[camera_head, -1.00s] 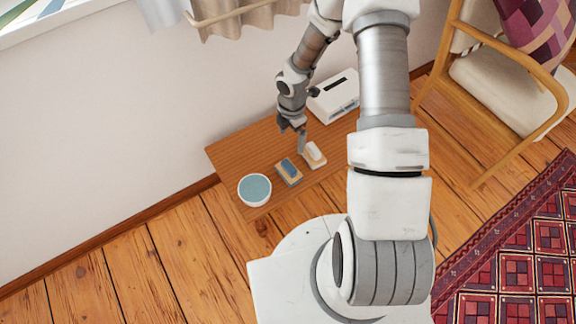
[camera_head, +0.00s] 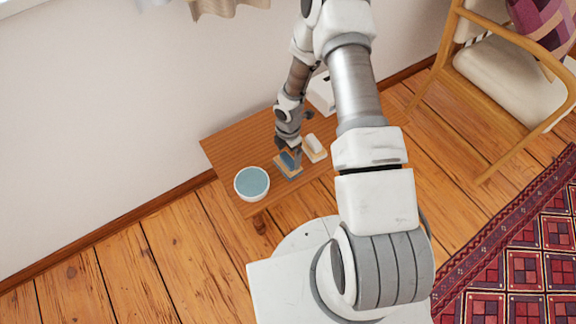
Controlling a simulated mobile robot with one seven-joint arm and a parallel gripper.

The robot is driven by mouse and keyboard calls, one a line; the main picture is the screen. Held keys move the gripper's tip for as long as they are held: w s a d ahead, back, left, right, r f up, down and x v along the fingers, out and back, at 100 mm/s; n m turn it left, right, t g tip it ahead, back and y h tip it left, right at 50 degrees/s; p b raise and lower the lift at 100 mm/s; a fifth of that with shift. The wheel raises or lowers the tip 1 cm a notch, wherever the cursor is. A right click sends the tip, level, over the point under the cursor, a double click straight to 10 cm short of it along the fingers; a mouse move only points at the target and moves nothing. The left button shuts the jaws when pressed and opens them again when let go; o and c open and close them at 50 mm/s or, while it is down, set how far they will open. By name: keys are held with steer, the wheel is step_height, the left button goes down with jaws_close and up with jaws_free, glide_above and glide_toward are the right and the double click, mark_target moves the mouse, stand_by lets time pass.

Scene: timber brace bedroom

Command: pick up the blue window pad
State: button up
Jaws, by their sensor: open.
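The blue window pad (camera_head: 288,161) lies on a tan base on the low wooden table, to the right of the bowl. My gripper (camera_head: 288,150) is open and points down, right over the pad. Its fingers hide part of the pad's upper right side. I cannot tell whether the fingers touch the pad or hang just above it.
A similar pad with a white top (camera_head: 313,146) lies close to the right. A white box (camera_head: 322,94) is partly hidden behind my arm. The wooden table (camera_head: 232,150) is bare at its back left.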

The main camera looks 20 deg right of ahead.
mark_target(288, 158)
step_height(288, 158, down, 3)
steer(key=shift+a+b, duration=0.1)
steer(key=shift+b, duration=0.25)
steer(key=shift+r, duration=0.1)
steer(key=shift+c, duration=0.2)
steer(key=c, duration=1.1)
steer(key=shift+c, duration=0.2)
step_height(288, 158, up, 4)
steer(key=shift+r+p, duration=0.1)
steer(key=shift+p, duration=1)
steer(key=s+d+r+p, duration=0.3)
steer(key=s+d+r, duration=0.3)
steer(key=d, duration=0.3)
steer(key=shift+s+d+r+p, duration=0.2)
steer(key=shift+s+r+p, duration=0.15)
steer(key=shift+s+r, duration=0.1)
